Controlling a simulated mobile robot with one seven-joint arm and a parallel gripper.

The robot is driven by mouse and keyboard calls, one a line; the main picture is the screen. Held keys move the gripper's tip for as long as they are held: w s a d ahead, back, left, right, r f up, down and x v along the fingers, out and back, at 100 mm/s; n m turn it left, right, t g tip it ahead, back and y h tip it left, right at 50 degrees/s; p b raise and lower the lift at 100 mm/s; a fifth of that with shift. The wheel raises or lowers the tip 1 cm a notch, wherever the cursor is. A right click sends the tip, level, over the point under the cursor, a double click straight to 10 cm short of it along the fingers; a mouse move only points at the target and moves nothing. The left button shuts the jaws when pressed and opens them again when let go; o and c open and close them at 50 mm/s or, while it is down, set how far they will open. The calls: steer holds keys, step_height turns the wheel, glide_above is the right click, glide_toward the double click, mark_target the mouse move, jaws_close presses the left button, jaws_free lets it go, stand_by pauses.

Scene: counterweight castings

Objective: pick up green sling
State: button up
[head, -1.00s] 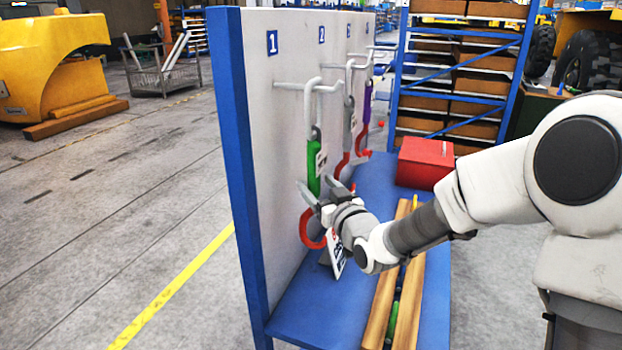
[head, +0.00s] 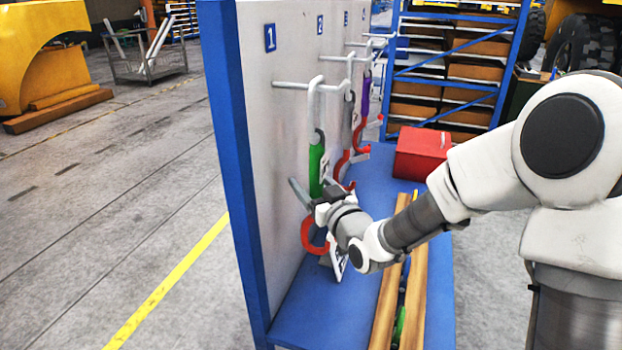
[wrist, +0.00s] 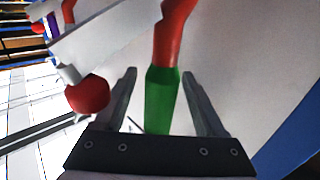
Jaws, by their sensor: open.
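The green sling (head: 316,168) hangs upright from the hook under number 1 on the white panel, with a grey link above and a red hook (head: 311,238) at its lower end. In the wrist view the green sling (wrist: 162,100) stands between the two fingers of my gripper (wrist: 165,88), with a gap on each side. My gripper (head: 308,190) is open around the lower part of the sling, near the red hook. In the head view my gripper partly covers the sling's lower end.
The white panel (head: 262,120) with a blue edge stands close behind the sling. Other slings with red hooks, one purple (head: 365,95), hang farther along. A red box (head: 422,152) and wooden rails (head: 385,300) are on the blue shelf (head: 300,312).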

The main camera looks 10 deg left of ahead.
steer(key=shift+w+a, duration=0.2)
steer(key=shift+w, duration=0.05)
steer(key=shift+c, duration=0.3)
jaws_close()
stand_by(1.0)
steer(key=shift+r, duration=0.15)
